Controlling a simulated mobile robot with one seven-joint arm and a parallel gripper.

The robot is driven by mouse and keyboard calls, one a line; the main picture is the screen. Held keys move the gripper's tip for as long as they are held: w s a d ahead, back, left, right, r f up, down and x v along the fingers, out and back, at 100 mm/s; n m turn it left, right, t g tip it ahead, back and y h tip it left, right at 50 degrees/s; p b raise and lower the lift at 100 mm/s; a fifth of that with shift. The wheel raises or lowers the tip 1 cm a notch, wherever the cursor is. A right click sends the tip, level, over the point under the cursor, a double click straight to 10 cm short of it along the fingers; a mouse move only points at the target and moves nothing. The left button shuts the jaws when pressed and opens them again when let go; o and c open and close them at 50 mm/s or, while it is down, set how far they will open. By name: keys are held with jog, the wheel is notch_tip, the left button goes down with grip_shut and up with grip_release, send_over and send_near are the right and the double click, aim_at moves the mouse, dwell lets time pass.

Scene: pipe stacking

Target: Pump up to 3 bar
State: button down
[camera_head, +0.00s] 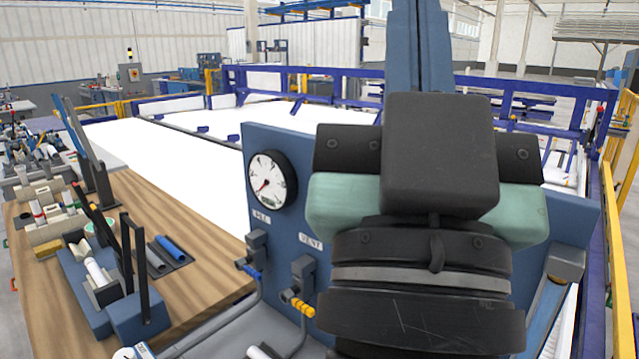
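A round pressure gauge (272,180) with a white dial and black rim is mounted on the left part of a blue panel (262,140). Its red needle seems to point to the lower left; its numbers are too small to read. Below it, a valve with a blue handle (250,271) sits under a label that seems to read FILL. To its right, a valve with a yellow handle (299,305) sits under a VENT label. My gripper (438,155) is seen from behind in front of the panel's right part. Its fingertips are hidden, as is the panel behind it.
A wooden bench (190,215) on the left holds a blue fixture (140,312) with upright black posts, and blue and grey cylinders on a dark mat (160,264). Grey pipes run below the valves. Blue frames and a yellow rail (613,250) stand behind and right.

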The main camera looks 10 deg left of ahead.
jog(key=shift+w+f+b, duration=0.1)
jog(key=shift+f+b, duration=2.2)
jog(key=shift+f, duration=0.4)
jog(key=shift+d+f+b, duration=0.1)
jog(key=shift+f+b, duration=1)
jog(key=shift+f, duration=0.15)
jog(key=shift+f, duration=0.15)
jog(key=shift+w+f+b, duration=0.15)
jog(key=shift+f+b, duration=0.7)
jog(key=shift+b, duration=0.05)
jog(key=shift+r, duration=0.1)
notch_tip(320, 180, up, 23)
jog(key=p, duration=2)
jog(key=shift+s+a+p, duration=0.2)
jog(key=shift+s+p, duration=0.1)
jog(key=shift+s, duration=0.05)
